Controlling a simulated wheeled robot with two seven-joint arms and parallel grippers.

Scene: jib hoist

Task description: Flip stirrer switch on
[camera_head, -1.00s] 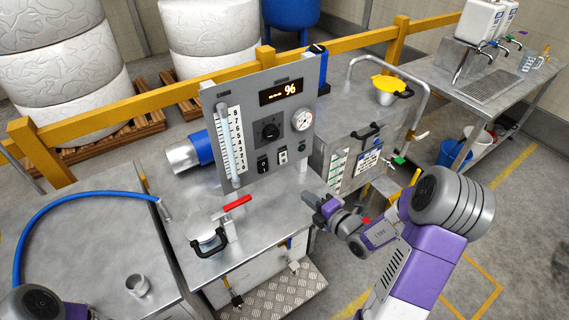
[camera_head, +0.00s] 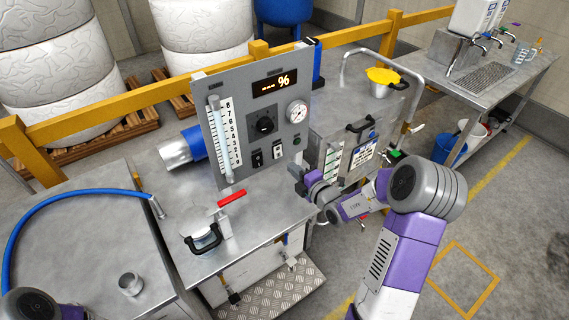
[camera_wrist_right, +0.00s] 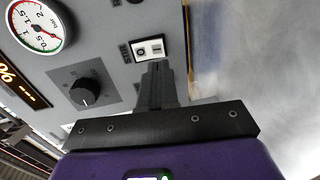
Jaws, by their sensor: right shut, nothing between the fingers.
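The grey control panel (camera_head: 244,110) stands on the steel bench. My right gripper (camera_head: 296,179) is shut and empty, below and right of the white plate. In the right wrist view its fingers (camera_wrist_right: 156,72) point at the white switch plate (camera_wrist_right: 149,49) and overlap its edge; contact is unclear. Only part of my left arm shows, at the lower left; its gripper is out of view.
The panel also carries a black knob (camera_head: 264,125), a round gauge (camera_head: 297,112) and a lit display (camera_head: 277,83). A red-handled lever (camera_head: 231,198) and a black-handled lid (camera_head: 203,238) are on the bench.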

